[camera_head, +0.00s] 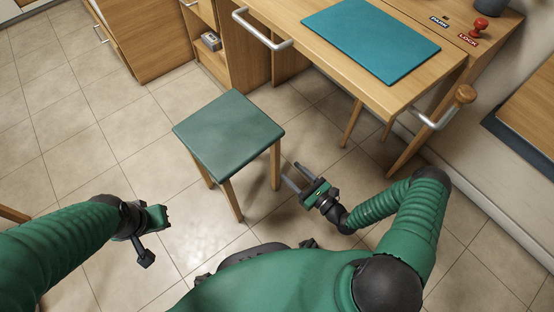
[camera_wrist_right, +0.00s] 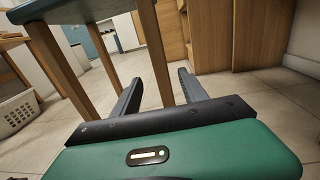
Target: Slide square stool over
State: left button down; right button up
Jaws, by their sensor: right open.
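The square stool (camera_head: 229,133) has a green seat and wooden legs and stands upright on the tiled floor, in front of the desk. My right gripper (camera_head: 290,178) is open, just right of the stool and low beside its right leg. In the right wrist view the fingers (camera_wrist_right: 160,88) point toward a wooden stool leg (camera_wrist_right: 153,50), which appears between them; I cannot tell whether they touch it. The seat's underside (camera_wrist_right: 75,10) shows at the top left there. My left gripper (camera_head: 150,240) is left of and nearer than the stool, apart from it; its jaws are unclear.
A wooden desk (camera_head: 430,90) with a blue mat (camera_head: 371,40) and metal rail handles stands behind the stool. Its legs come down at the right. Drawers (camera_head: 140,35) stand at the back left. A white basket (camera_wrist_right: 18,112) shows in the right wrist view. Floor left of the stool is clear.

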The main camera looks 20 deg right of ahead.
jog(key=b+x, duration=0.4)
jog(key=x, duration=0.6)
jog(key=shift+w, duration=0.15)
grip_shut()
dwell(1.0)
